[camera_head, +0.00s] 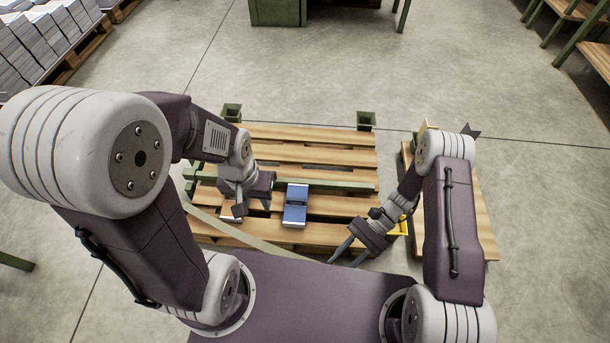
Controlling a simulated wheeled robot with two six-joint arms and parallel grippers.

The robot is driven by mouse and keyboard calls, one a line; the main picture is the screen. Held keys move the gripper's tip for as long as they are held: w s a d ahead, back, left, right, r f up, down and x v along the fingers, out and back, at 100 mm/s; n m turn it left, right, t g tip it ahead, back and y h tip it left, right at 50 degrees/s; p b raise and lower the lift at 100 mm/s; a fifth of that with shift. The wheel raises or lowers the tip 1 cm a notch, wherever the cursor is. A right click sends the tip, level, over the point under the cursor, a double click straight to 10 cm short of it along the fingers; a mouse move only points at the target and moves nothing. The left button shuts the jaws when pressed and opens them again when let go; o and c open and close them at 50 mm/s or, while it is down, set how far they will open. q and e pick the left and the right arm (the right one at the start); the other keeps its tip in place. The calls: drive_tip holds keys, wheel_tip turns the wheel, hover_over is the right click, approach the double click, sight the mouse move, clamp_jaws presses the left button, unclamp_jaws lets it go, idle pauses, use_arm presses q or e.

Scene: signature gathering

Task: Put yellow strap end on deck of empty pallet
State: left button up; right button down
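The wooden pallet (330,155) lies in front of me, with bare slats showing. My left gripper (253,208) is over its left half, fingers apart, with nothing visible between them. My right gripper (344,262) points down near the pallet's front right edge, fingers apart and empty. A small yellow piece (401,228) shows just right of the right wrist, partly hidden by it; I cannot tell if it is the strap end. A pale flat band (235,233) runs slantwise along the pallet's front left.
A blue block with pale ends (296,204) rests on the pallet between my grippers. A green bar (330,186) crosses the pallet, and green posts (366,120) stand at its back corners. A second wooden pallet (478,220) lies right. Paper stacks (50,35) stand back left.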

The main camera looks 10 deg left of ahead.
drive_tip(key=w+d+f+m+t+y, duration=0.2)
drive_tip(key=w+m+t+y, duration=0.1)
drive_tip(key=w+m+t, duration=0.25)
drive_tip(key=w+d+f+m+t+y, duration=0.2)
drive_tip(key=w+d+f+m+t, duration=0.1)
drive_tip(key=w+m+t, duration=0.25)
drive_tip(key=w+d+f+m+t+h, duration=0.1)
drive_tip(key=d+f+m+t, duration=0.1)
drive_tip(key=d, duration=0.4)
drive_tip(key=w+d+f+m+t+h+p, duration=0.1)
drive_tip(key=d+f+m+t+h, duration=0.1)
drive_tip(key=d+m+t, duration=0.3)
drive_tip(key=shift+w+d+f+t, duration=0.35)
drive_tip(key=shift+d+f+t, duration=0.2)
drive_tip(key=shift+d+t, duration=0.2)
